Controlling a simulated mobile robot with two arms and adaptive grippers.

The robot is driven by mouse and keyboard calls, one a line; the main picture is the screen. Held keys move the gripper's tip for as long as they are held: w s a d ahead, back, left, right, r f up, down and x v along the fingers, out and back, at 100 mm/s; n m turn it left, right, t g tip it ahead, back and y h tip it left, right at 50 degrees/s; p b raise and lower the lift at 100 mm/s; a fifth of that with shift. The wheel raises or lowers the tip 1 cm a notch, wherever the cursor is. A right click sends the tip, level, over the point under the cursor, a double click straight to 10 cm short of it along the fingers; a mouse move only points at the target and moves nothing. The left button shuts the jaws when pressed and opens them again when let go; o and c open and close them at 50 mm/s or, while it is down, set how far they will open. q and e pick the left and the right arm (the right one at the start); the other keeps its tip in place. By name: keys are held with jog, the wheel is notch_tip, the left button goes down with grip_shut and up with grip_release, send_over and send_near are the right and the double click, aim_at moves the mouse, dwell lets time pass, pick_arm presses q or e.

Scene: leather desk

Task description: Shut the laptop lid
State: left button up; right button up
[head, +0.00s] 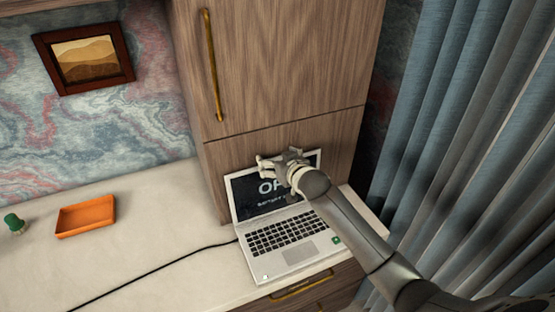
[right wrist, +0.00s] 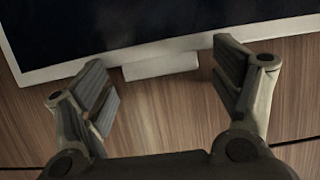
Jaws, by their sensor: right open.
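The laptop (head: 284,234) stands open on the pale desktop, its keyboard facing up and its dark screen (head: 250,194) tilted up against the wooden cabinet. Text shows on the screen, partly hidden by my right gripper. My right gripper (head: 270,165) is at the top edge of the lid, its fingers spread. In the right wrist view the open fingers (right wrist: 160,85) are on either side of a small light tab at the lid's pale edge (right wrist: 70,67). Nothing shows between the fingertips except that edge area; contact with it I cannot tell. My left gripper is not in view.
An orange tray (head: 86,217) and a green-topped object (head: 13,223) stand on the desktop to the left. A black cable (head: 150,271) runs to the laptop's left side. The wooden cabinet (head: 270,70) rises behind, and blue curtains (head: 470,120) hang at right.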

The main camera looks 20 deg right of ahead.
jog(key=shift+s+r, duration=0.15)
jog(key=c, duration=1.5)
jog(key=shift+s+f, duration=0.2)
jog(key=shift+s+f+t+b, duration=0.2)
jog(key=shift+s+t+b, duration=0.4)
jog(key=shift+s+b, duration=0.2)
jog(key=s+f+t+b, duration=0.1)
jog(key=s+b, duration=0.1)
jog(key=s, duration=0.1)
jog(key=s+t+b, duration=0.1)
jog(key=s+b, duration=0.1)
jog(key=b, duration=0.1)
jog(key=s+f+t+b, duration=0.1)
jog(key=s+t+b, duration=0.1)
jog(key=s+b, duration=0.1)
jog(key=shift+s+d+f, duration=0.15)
jog(key=shift+s+f, duration=0.15)
jog(key=shift+f, duration=0.05)
jog(key=shift+c, duration=1.3)
jog(key=shift+s+r+t, duration=0.2)
jog(key=shift+s+t, duration=0.1)
jog(key=shift+c, duration=0.4)
jog(key=shift+o, duration=1.1)
jog(key=shift+r, duration=0.1)
jog(key=o, duration=1.6)
jog(key=shift+w, duration=0.1)
